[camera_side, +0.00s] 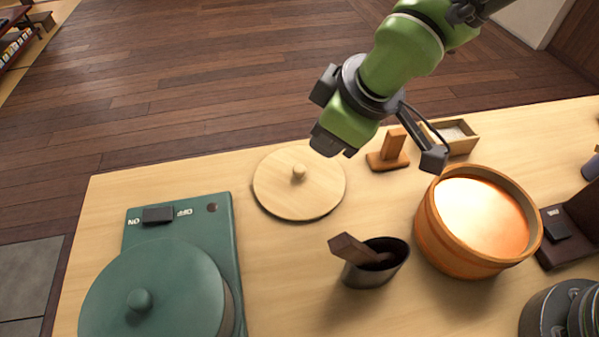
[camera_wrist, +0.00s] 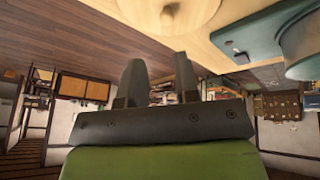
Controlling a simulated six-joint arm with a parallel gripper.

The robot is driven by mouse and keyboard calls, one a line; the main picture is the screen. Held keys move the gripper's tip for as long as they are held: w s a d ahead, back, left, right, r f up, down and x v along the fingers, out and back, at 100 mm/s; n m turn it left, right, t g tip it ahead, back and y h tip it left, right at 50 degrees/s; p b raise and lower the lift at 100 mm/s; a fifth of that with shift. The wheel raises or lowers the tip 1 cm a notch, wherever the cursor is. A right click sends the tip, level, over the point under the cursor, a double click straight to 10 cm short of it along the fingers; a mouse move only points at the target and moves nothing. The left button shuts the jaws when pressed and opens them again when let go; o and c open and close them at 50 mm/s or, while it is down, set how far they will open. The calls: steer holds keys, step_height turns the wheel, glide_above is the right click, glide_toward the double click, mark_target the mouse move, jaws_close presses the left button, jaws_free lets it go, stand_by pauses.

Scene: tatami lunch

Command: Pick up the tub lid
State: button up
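The tub lid (camera_side: 283,207) is a round pale wooden disc with a small round knob on top. It lies flat on the light wooden table, knob upward, and is cut off at the top of the wrist view (camera_wrist: 195,27). My gripper (camera_side: 333,148) is in the air above the table, up and to the right of the lid's knob in the side view. In the wrist view its two grey fingers (camera_wrist: 159,75) stand apart with an empty gap between them. It does not touch the lid. The orange wooden tub (camera_side: 455,258) stands uncovered at the right, with pale contents.
A wooden stand (camera_side: 393,146) and a small wooden box (camera_side: 463,145) are right of the lid. A dark cup (camera_side: 366,276) holding a wooden tool stands in front. A green cooker (camera_side: 225,215) with a round green lid (camera_side: 175,275) is at the left. Table around the lid is mostly clear.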

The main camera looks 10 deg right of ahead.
glide_above(299, 168)
steer(key=s+d, duration=0.2)
steer(key=f, duration=0.4)
steer(key=shift+s+f, duration=0.2)
steer(key=shift+a+x, duration=0.2)
steer(key=shift+x, duration=2.9)
steer(key=shift+r, duration=0.15)
jaws_close()
